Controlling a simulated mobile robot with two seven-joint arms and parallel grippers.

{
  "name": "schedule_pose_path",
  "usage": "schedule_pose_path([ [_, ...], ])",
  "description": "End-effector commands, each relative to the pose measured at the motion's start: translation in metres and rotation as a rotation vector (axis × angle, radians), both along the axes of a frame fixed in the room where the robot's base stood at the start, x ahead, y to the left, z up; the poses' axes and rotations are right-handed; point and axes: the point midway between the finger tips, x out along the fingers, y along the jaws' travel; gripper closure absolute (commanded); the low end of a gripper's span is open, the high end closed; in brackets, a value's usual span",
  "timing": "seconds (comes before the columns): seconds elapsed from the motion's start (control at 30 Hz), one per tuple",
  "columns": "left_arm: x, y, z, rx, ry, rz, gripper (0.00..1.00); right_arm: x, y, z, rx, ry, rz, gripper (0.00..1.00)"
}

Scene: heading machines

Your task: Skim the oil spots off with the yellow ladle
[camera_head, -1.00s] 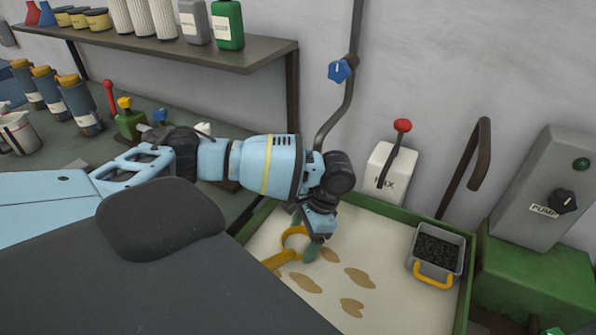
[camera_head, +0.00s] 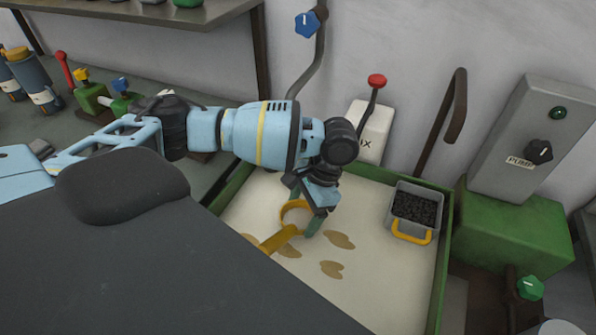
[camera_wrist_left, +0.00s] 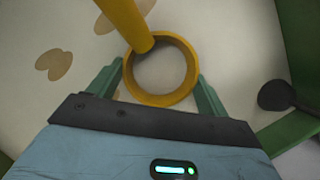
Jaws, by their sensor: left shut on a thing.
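The yellow ladle (camera_head: 277,239) is over the pale liquid in the green-rimmed tank (camera_head: 387,285). My left gripper (camera_head: 311,219) is shut on the ladle's round bowl. In the left wrist view, the green fingers (camera_wrist_left: 158,92) sit on either side of the yellow ring (camera_wrist_left: 161,97), and its handle runs up out of the frame. I cannot tell whether the bowl touches the liquid. Several brown oil spots show, including one right of the gripper (camera_head: 340,240) and one lower (camera_head: 332,270). My right gripper is not in view.
A grey basket of dark pellets (camera_head: 415,210) with a yellow handle sits at the tank's right corner. A MIX lever box (camera_head: 372,132) and a bent brown pipe (camera_head: 446,115) stand behind. A grey pump box (camera_head: 535,140) stands on a green base at right.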

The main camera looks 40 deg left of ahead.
Motion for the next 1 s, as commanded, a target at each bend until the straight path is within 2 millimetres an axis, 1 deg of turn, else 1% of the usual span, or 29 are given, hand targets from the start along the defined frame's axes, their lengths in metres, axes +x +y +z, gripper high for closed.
schedule_pose_path([
  [0.93,0.013,-0.056,-0.001,0.000,0.000,-0.002,0.58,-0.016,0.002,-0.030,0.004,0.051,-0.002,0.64],
  [1.0,0.014,-0.059,0.001,0.001,0.000,-0.001,0.58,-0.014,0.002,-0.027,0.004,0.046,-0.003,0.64],
])
